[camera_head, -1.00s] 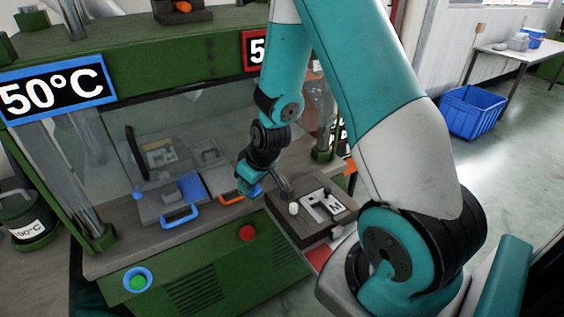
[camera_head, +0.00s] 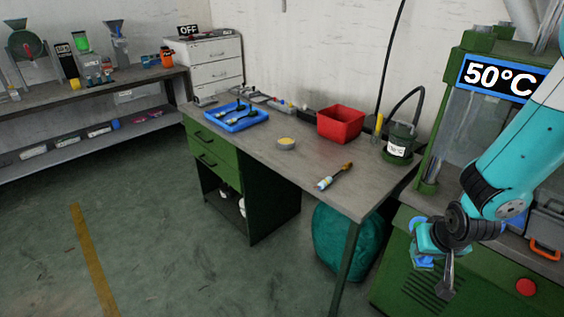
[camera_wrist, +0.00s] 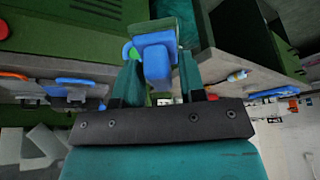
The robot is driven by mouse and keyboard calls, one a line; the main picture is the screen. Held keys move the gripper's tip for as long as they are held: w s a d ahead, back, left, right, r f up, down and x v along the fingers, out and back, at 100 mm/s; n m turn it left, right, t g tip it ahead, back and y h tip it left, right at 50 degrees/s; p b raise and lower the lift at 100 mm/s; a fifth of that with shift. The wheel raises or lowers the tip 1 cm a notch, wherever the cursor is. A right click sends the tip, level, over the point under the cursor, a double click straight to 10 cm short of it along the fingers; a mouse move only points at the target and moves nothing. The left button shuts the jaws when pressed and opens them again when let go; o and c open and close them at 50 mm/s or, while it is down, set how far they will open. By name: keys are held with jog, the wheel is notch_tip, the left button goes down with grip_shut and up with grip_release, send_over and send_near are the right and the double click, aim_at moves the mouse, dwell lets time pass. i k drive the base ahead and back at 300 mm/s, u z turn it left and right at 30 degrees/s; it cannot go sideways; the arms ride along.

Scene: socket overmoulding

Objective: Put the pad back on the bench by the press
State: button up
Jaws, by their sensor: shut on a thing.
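My gripper (camera_head: 428,240) is in front of the green press (camera_head: 425,283), to the right of the bench (camera_head: 368,180). It is shut on the pad, which has a blue block (camera_wrist: 157,62) between the two teal fingers in the wrist view. A green part shows beyond the block there. In the head view the pad (camera_head: 422,262) shows only as a small blue patch under the gripper, partly hidden. The pad is held clear of the bench. The bench top near the press has a bare grey patch.
On the bench are a brush (camera_head: 335,176), a small bowl (camera_head: 287,143), a red bin (camera_head: 341,123), a blue tray (camera_head: 240,117) and a dark green pot (camera_head: 399,145) at the press end. A teal sack (camera_head: 345,245) stands under the bench. The floor at left is open.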

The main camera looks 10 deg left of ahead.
aim_at(315, 150)
jog(key=u, duration=1.4)
jog(key=i, duration=1.95)
jog(key=z, duration=1.15)
jog(key=i, duration=0.5)
jog(key=z, duration=0.45)
